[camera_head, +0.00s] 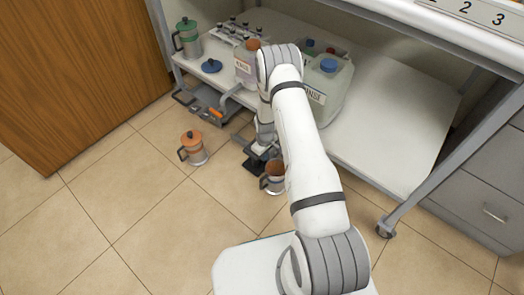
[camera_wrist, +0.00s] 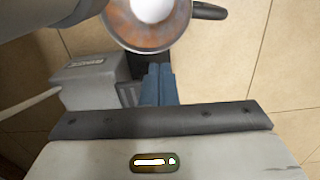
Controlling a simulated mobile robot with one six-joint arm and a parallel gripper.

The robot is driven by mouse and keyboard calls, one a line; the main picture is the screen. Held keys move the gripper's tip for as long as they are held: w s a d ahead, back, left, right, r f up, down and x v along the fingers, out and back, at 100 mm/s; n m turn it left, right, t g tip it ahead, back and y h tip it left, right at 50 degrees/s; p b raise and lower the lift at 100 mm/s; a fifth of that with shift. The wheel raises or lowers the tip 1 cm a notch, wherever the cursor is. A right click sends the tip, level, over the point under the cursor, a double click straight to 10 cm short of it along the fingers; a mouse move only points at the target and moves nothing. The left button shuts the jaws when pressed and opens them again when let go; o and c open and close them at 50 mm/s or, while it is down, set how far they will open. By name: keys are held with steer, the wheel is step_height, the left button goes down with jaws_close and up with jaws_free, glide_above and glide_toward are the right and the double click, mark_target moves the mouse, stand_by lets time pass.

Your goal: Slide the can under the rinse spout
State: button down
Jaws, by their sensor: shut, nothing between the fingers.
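An open metal can (camera_head: 272,180) with a dark handle stands upright on the tiled floor, just in front of my gripper. It shows from above at the top of the wrist view (camera_wrist: 118,22), with a rusty-brown inside, a white round patch in it, and the handle pointing right. My gripper (camera_wrist: 158,72) is shut and empty, its blue fingertips close beside the can's rim; I cannot tell whether they touch it. A pale jug (camera_head: 246,72) with an orange cap and a label stands on the shelf. A grey curved spout (camera_head: 228,97) hangs at the shelf's front edge below it.
A can with an orange lid (camera_head: 193,148) stands on the floor to the left. A green-topped can (camera_head: 187,38), a blue lid (camera_head: 211,66) and a blue-capped jug (camera_head: 336,88) are on the shelf (camera_head: 385,130). A caster (camera_head: 385,229) stands at right. The front floor is clear.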

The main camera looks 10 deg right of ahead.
mark_target(269, 167)
step_height(269, 167, down, 7)
steer(key=b, duration=0.2)
stand_by(0.3)
steer(key=shift+s+d+p, duration=0.4)
steer(key=shift+s+d, duration=0.35)
steer(key=shift+s, duration=0.35)
steer(key=shift+r, duration=0.1)
